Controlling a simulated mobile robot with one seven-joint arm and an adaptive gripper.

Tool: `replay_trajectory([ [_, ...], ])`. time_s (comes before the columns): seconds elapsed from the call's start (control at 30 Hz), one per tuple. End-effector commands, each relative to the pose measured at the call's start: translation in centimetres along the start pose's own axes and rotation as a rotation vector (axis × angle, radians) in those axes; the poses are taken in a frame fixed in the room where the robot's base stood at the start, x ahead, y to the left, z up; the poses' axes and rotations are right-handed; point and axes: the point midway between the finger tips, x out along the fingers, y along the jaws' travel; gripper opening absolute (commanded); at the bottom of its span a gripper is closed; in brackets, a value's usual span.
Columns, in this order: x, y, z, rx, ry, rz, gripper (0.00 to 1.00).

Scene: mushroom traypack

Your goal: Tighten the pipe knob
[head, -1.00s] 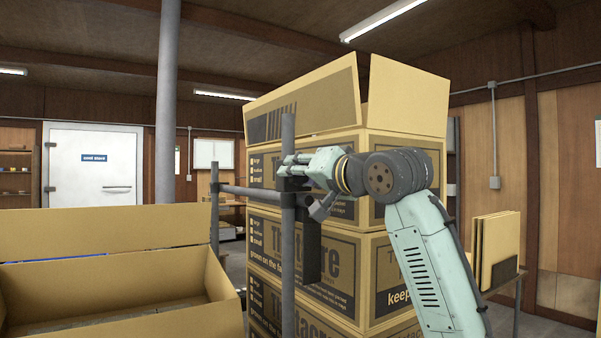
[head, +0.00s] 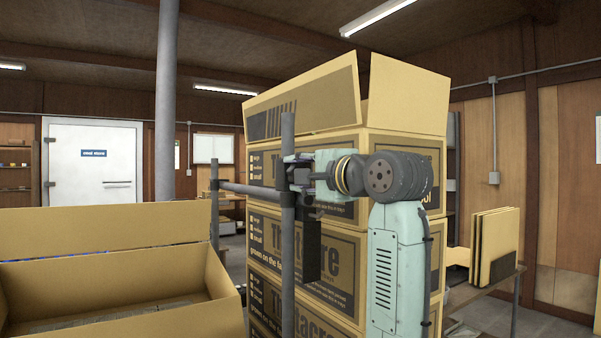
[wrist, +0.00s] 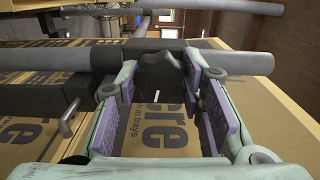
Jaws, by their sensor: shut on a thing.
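The black lobed pipe knob (wrist: 160,72) sits on a grey pipe (wrist: 225,63) in the wrist view, with a small white mark below it. My gripper (wrist: 158,80) has its purple-padded fingers on the knob's left and right sides, closed on it. In the head view, my gripper (head: 298,173) is at the upright grey pipe (head: 288,245), by the joint with the horizontal pipe (head: 250,191). The knob is hard to make out there, hidden by the fingers and clamp.
A stack of printed cartons (head: 400,160), the top one open, stands close behind the pipes and my arm. A dark hanging block (head: 313,250) is below the joint. An open carton (head: 105,258) is at the left. Flat boards (head: 495,245) stand at the right.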

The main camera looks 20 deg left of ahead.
Motion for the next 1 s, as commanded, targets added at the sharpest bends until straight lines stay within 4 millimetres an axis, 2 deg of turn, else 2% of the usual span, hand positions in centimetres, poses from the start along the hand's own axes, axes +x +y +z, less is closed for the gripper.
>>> replay_trajectory([
  [1.0,0.08,0.09,0.18,0.966,-0.003,0.004,0.07],
])
